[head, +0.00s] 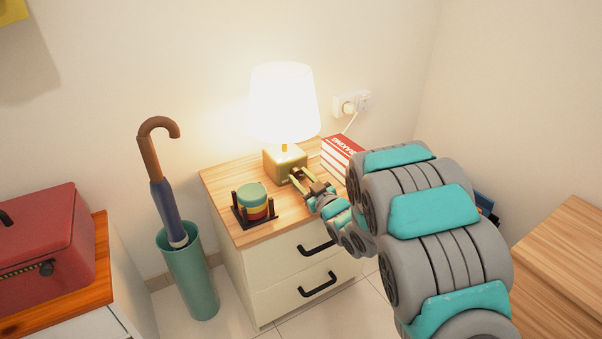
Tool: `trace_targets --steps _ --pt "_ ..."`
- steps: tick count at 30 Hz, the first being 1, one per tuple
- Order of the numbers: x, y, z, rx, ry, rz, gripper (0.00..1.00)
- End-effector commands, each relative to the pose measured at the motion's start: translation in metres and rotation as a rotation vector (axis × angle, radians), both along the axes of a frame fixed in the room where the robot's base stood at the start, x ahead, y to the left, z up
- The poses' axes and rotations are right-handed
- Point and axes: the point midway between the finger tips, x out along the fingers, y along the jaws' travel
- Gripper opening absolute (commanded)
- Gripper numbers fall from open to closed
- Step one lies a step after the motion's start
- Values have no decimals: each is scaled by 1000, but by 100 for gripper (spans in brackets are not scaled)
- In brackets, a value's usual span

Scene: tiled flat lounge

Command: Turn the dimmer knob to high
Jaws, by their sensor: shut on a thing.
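A lamp with a brightly glowing white shade (284,103) and a squarish gold base (273,163) stands on the wooden top of a small white cabinet (225,187). My gripper (296,174) reaches in from the right to the front right of the lamp's base. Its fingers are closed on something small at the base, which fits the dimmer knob. The knob itself is hidden by the fingers, so its setting cannot be read.
A stack of coasters in a dark holder (254,202) stands left of my gripper. Red-covered books (342,146) lie behind it, near a wall socket (353,104). A green umbrella stand (190,275) and a red box (42,240) are at the left. A wooden surface (560,262) is at the right.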

Motion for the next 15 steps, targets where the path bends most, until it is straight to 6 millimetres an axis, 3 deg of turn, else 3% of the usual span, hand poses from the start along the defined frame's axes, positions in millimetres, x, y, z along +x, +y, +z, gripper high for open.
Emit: trace_targets --steps 15 --pt "-1 0 -2 163 116 0 0"
